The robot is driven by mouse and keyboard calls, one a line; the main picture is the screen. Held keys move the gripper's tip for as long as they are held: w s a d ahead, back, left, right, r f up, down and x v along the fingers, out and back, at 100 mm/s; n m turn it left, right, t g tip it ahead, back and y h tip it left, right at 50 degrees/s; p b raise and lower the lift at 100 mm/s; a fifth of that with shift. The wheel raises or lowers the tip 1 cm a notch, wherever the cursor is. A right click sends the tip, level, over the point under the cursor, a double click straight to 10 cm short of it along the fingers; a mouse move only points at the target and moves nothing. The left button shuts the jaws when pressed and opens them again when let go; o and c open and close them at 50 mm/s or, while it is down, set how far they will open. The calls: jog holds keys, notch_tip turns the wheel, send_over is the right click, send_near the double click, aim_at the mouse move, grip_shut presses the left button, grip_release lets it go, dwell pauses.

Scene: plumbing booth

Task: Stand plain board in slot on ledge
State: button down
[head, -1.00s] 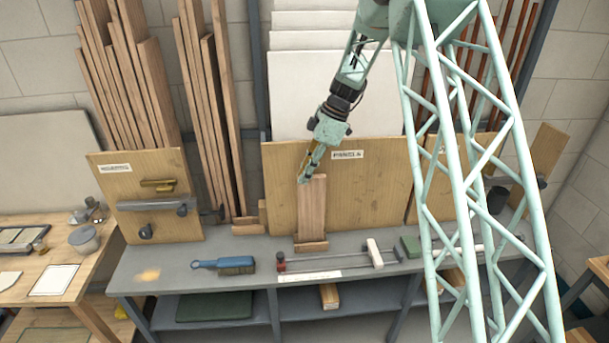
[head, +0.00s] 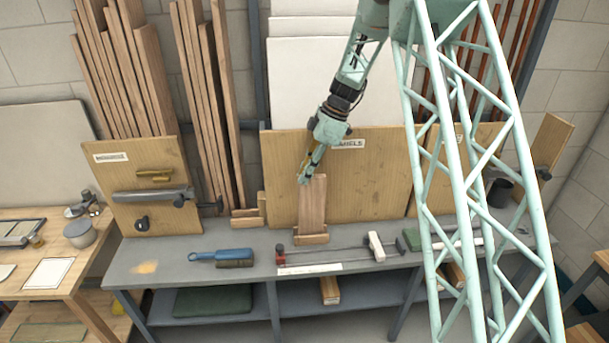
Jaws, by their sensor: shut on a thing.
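The plain board (head: 312,207) is a short reddish-brown plank. It stands nearly upright on the grey ledge (head: 190,262), in front of the large tan panel. Its lower end is at a small wooden slot block (head: 311,239); the block's front hides the board's bottom edge, so I cannot tell how deep it sits. My gripper (head: 306,180) comes down from above and is shut on the board's top edge, near its upper left corner.
Another small wooden block (head: 247,216) stands at left below tall planks (head: 205,110). A board with a metal bar (head: 145,190) stands further left.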

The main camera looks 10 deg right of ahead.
jog(key=shift+f, duration=0.2)
dwell(0.3)
jog(key=c, duration=2.5)
grip_release()
jog(key=shift+r, duration=0.1)
jog(key=v, duration=1.1)
jog(key=shift+d+r, duration=0.2)
jog(key=shift+r, duration=0.15)
jog(key=shift+s, duration=0.1)
